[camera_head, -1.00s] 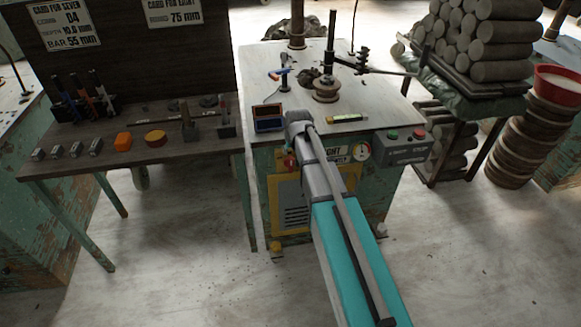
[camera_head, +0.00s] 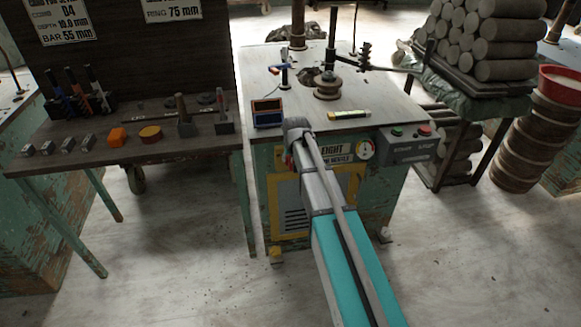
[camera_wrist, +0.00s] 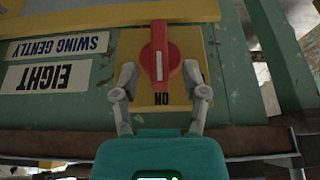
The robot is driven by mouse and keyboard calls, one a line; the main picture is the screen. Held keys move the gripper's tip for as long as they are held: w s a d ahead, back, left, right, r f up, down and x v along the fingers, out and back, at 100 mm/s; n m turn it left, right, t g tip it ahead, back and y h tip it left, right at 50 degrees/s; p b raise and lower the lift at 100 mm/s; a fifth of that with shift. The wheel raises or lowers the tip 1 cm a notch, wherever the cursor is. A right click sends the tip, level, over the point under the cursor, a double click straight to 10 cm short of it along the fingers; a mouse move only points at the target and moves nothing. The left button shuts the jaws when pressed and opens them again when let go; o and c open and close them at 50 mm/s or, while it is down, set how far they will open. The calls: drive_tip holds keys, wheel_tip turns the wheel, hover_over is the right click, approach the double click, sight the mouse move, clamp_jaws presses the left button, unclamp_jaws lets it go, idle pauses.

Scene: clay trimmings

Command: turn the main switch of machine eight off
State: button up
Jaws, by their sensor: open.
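The main switch is a red rotary handle (camera_wrist: 160,62) with a white line, on a yellow plate (camera_wrist: 195,45). In the wrist view its long axis and line run up and down the picture, and the line's lower end points toward the upside-down word ON. The EIGHT label (camera_wrist: 45,75) is beside it. My gripper (camera_wrist: 160,78) is open, with one finger on each side of the handle's lower part; gaps show between fingers and handle. In the head view, machine eight (camera_head: 385,200) stands ahead, and my arm hides most of the switch.
A grey box with green and red buttons (camera_head: 410,147) and a round gauge (camera_head: 367,149) are to the right of the label. A wooden bench (camera_head: 90,165) with tools stands close on the left. A rack of clay logs (camera_head: 475,45) stands right. The front floor is clear.

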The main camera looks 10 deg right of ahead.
sight(291, 161)
drive_tip(key=shift+b+x, duration=1.45)
drive_tip(key=shift+x, duration=0.45)
clamp_jaws()
